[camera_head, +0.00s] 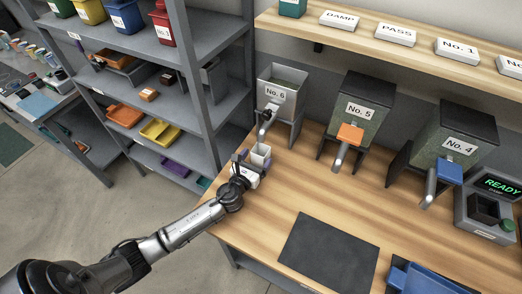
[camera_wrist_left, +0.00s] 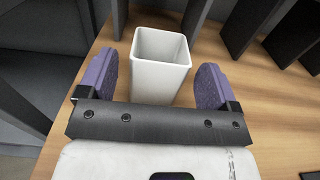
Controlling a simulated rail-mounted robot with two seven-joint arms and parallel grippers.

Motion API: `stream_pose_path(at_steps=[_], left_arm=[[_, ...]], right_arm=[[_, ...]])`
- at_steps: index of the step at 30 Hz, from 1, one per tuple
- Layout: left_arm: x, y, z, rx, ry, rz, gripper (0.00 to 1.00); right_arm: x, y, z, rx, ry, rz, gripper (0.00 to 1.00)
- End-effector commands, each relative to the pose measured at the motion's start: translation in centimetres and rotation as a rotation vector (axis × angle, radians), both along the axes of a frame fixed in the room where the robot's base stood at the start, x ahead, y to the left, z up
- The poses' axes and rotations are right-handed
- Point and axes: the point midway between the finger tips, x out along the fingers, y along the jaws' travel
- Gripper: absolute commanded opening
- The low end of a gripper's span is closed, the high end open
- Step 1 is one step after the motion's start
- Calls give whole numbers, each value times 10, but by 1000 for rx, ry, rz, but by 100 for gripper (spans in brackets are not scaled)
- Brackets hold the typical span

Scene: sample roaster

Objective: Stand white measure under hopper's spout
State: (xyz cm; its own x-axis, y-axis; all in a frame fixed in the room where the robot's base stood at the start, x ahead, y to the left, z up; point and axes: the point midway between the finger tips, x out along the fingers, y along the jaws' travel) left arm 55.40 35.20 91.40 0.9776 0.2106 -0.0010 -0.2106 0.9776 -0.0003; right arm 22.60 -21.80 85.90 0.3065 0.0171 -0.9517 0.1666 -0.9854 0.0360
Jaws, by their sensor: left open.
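The white measure (camera_head: 262,154) is an open-topped square cup. It stands upright on the wooden bench near its left end, and looks empty in the left wrist view (camera_wrist_left: 160,70). My left gripper (camera_head: 254,163) is open, with a purple finger pad on each side of the measure and a visible gap at both sides. The grey No. 6 hopper (camera_head: 281,84) stands just behind, its spout (camera_head: 266,117) above the measure in the picture. I cannot tell whether the measure is exactly below the spout opening. My right gripper is not in view.
The No. 5 hopper (camera_head: 361,105) and No. 4 hopper (camera_head: 459,140) stand to the right. A dark mat (camera_head: 329,252) and a blue tray (camera_head: 425,280) lie at the front. A grey shelf rack (camera_head: 212,95) stands left. Bench between mat and hoppers is clear.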

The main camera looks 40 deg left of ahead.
Motion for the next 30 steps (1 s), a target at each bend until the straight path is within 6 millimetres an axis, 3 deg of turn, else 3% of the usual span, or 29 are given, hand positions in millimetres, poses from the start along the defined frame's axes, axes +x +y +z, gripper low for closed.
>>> stream_pose_path(at_steps=[6,13,30], left_arm=[[-40,-8,0,0,2,0,85],[-66,-14,0,-1,1,1,85],[-75,-16,0,0,0,1,85]], right_arm=[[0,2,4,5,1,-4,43],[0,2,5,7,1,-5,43],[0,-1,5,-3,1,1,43]])
